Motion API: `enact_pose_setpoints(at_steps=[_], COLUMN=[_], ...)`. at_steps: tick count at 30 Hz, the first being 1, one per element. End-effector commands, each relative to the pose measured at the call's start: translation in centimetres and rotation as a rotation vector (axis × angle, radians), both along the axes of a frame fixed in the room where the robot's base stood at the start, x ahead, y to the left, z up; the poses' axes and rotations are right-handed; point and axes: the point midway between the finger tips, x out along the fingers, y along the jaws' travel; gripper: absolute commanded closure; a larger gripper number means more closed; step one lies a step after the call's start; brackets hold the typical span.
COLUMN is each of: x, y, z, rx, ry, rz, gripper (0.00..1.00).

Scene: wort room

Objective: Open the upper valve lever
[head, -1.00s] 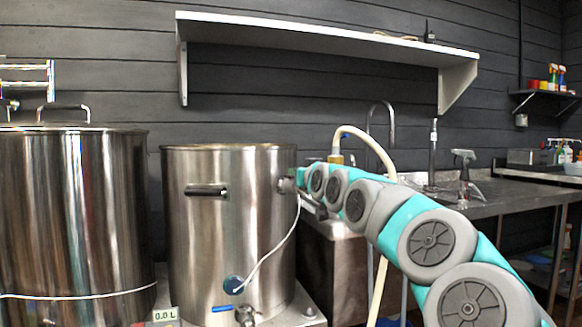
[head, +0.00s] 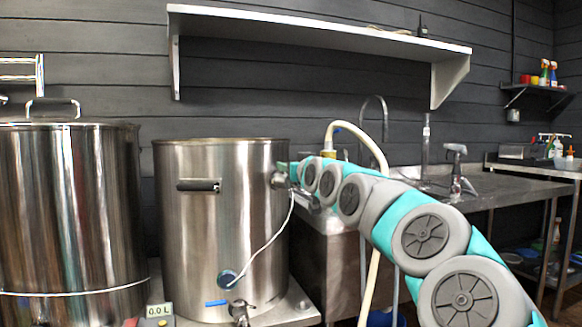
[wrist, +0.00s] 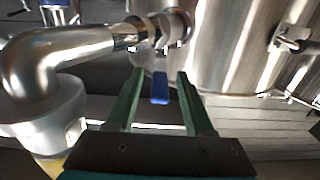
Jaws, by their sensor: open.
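The upper valve (head: 279,180) sits high on the right side of the open steel pot (head: 215,225); my arm partly hides it in the head view. In the wrist view, the valve body (wrist: 158,32) is at the top middle, and its blue lever (wrist: 160,88) points down towards my gripper (wrist: 160,75). The fingers are open, one on each side of the lever, with gaps visible on both sides. In the head view, my gripper (head: 284,168) is at the pot's upper right wall. I cannot tell the exact depth between fingers and lever.
A steel elbow pipe (wrist: 55,55) fills the wrist view's left, close to the left finger. A lower valve with a blue handle (head: 216,303) is at the pot's front base. A pale hose (head: 372,150) arches behind my arm. A lidded pot (head: 70,215) stands left.

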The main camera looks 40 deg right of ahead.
Motion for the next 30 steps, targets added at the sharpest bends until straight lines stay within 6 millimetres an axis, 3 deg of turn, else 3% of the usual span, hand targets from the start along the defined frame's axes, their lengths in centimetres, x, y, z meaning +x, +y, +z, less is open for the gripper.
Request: enact_pose_setpoints(at_steps=[5, 19, 30], x=[-0.6, -6.7, -7.5], y=[0.1, 1.8, 2.1], z=[-0.1, 0.1, 0.0], rx=[0.000, -0.002, 0.000], ry=[0.000, -0.003, 0.000], rz=[0.000, -0.001, 0.000], gripper=[0.47, 0.47, 0.47])
